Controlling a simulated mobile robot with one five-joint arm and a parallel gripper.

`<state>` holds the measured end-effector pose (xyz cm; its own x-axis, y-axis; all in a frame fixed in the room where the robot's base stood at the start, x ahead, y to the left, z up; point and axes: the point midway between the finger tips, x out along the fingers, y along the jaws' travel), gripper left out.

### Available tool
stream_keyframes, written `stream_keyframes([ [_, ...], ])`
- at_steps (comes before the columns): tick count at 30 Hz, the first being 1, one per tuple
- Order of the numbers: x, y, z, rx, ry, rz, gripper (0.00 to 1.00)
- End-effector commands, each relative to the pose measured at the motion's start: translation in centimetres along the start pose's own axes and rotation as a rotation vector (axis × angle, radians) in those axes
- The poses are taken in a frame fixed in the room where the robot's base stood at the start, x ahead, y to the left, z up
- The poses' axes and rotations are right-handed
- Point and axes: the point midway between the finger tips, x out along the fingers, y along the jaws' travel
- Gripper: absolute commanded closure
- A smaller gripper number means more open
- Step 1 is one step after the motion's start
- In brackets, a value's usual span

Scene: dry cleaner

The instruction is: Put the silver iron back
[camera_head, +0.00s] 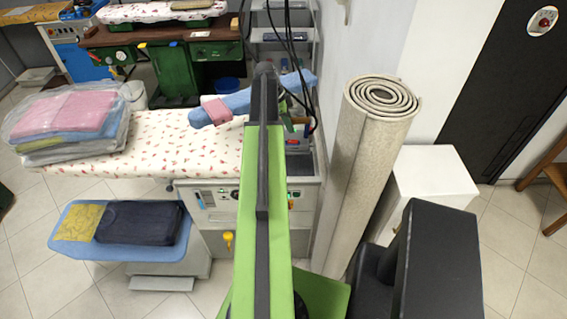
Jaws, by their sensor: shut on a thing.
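My green and black arm reaches up the middle of the picture, over the right part of a flower-patterned ironing board (165,152). Its dark far end is in front of the board's right end. My gripper does not show; the arm hides whatever is below and behind its tip. I cannot make out the silver iron. Just right of the arm, a small red and dark item (296,142) is at the right end of the ironing station (222,200). It is partly covered and too small to identify.
A blue padded sleeve board with a pink band (216,108) is above the main board. Bagged folded clothes (68,120) lie on its left end. A rolled carpet (368,165) stands close on the right, before a white box (430,175). Dark cables hang near the shelf (283,38).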

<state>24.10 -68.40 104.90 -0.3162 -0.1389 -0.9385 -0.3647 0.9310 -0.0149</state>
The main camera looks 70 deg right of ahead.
Motion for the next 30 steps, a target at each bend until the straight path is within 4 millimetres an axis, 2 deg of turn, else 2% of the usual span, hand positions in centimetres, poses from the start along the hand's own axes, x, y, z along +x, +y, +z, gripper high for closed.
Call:
stream_keyframes([
  [2,0.0,0.6,-0.3,0.006,0.000,-0.001,1.00],
  [8,0.6,0.6,-0.1,0.007,-0.002,-0.001,1.00],
  [19,5.7,0.7,1.9,0.006,-0.001,-0.001,1.00],
  [26,5.9,0.7,2.0,0.005,-0.001,-0.001,1.00],
  [30,7.0,0.7,2.4,0.005,-0.001,-0.001,1.00],
])
